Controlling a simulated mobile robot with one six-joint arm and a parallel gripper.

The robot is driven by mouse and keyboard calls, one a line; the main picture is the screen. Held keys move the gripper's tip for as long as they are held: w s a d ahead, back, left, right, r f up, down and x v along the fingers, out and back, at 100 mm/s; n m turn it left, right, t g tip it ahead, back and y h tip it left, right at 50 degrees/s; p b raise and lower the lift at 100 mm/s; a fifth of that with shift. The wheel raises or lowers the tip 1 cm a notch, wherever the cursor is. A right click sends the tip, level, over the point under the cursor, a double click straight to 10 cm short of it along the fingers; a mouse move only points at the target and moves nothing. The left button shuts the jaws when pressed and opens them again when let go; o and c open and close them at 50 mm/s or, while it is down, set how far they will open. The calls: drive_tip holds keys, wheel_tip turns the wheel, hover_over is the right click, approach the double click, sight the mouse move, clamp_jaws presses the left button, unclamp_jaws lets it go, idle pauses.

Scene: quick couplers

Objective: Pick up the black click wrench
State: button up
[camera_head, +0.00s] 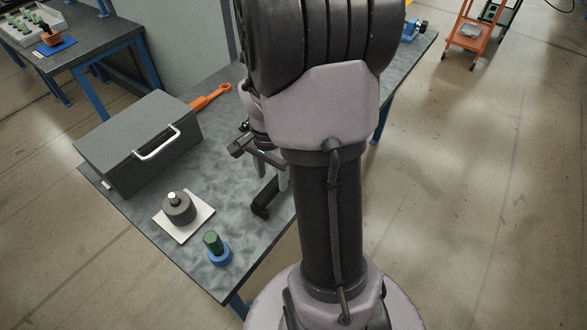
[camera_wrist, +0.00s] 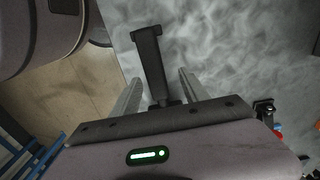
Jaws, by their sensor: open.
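The black click wrench (camera_head: 264,197) lies on the grey table near its right edge, partly hidden by my arm in the head view. In the wrist view the black wrench (camera_wrist: 149,55) runs lengthwise between my fingers, with its wider end pointing away from my gripper and its near end hidden behind the gripper body. My gripper (camera_wrist: 159,78) is open, with one finger on each side of the wrench and visible gaps beside it. In the head view my gripper (camera_head: 272,174) is just above the wrench; I cannot tell its exact height.
A grey case (camera_head: 140,140) with a light handle stands at the left. An orange tool (camera_head: 211,97) lies behind it. A dark cylindrical part (camera_head: 179,208) sits on a white plate, and a green and blue coupler (camera_head: 218,252) stands near the front edge.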

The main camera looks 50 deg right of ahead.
drive_tip(key=f+b, duration=0.1)
drive_tip(key=f, duration=0.2)
drive_tip(key=f+b, duration=0.1)
drive_tip(key=f, duration=0.1)
drive_tip(key=shift+s+d+b, duration=0.2)
drive_tip(key=shift+s+b, duration=0.1)
drive_tip(key=shift+b, duration=0.05)
drive_tip(key=shift+r, duration=0.1)
drive_tip(key=shift+c, duration=1.1)
clamp_jaws()
